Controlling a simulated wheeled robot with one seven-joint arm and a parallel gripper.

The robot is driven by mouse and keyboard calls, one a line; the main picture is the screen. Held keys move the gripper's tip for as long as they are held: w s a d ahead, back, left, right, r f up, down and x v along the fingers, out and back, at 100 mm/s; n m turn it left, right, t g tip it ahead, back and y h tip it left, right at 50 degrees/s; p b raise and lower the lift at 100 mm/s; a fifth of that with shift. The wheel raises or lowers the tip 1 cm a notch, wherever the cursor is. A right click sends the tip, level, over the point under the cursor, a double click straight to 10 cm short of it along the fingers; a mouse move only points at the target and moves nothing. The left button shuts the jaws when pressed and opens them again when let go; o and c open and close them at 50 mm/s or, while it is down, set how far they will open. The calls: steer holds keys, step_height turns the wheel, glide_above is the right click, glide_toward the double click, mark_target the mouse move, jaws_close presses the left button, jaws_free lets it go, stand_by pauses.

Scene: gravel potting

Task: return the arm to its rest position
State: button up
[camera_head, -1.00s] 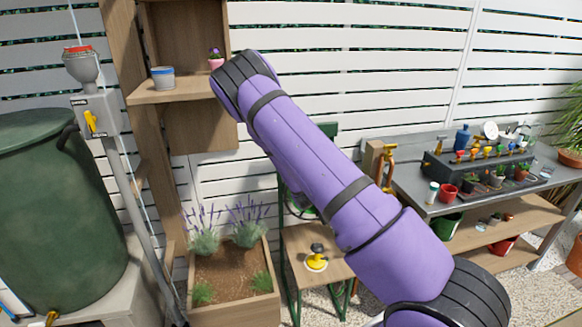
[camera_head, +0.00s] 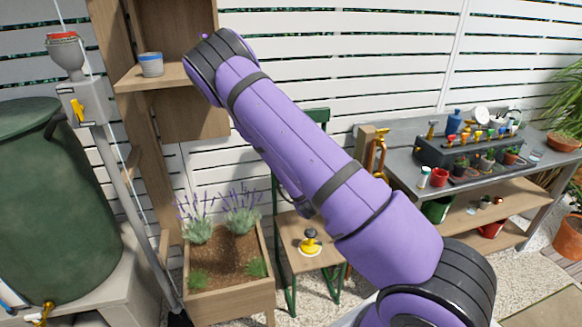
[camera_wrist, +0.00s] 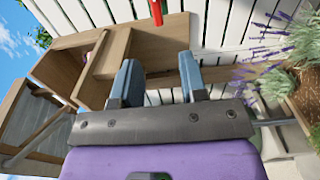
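My gripper (camera_wrist: 157,70) shows in the wrist view with its two blue-grey fingers apart and nothing between them. It points toward the wooden shelf unit (camera_wrist: 115,50) and the white slatted fence, with open air at the fingertips. In the head view my purple arm reaches up and to the left across the middle, its far bend in front of the shelf unit (camera_head: 140,77). The gripper itself is hidden behind the arm there.
A blue-rimmed pot (camera_head: 151,64) stands on the shelf. A lavender planter (camera_head: 232,302), a small table (camera_head: 316,262) with a yellow-and-black item, and a green barrel (camera_head: 55,200) stand nearby. A grey potting bench (camera_head: 410,178) with pots is on the right.

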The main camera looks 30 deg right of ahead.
stand_by(0.3)
steer(key=s+a+r+m+g+y, duration=0.1)
steer(key=s+a+r+m+g, duration=0.2)
steer(key=r, duration=0.4)
steer(key=s+a+r+m+g+y, duration=0.2)
steer(key=s+r+m, duration=0.1)
steer(key=r+m, duration=0.3)
steer(key=s+a+r+m+g+y, duration=0.1)
steer(key=s+a+r+m+g, duration=0.15)
steer(key=r, duration=0.55)
steer(key=s+a+r+m+g, duration=0.1)
steer(key=s+r, duration=0.2)
steer(key=s, duration=0.6)
steer(key=s+a+r+m+g, duration=0.1)
steer(key=s+r, duration=0.3)
steer(key=s, duration=0.5)
steer(key=s+a+r+m+g+y, duration=0.1)
steer(key=s+a+r+g, duration=0.1)
steer(key=s, duration=0.7)
steer(key=shift+a+r+g, duration=0.35)
steer(key=shift+a+r, duration=0.35)
steer(key=shift+r, duration=0.15)
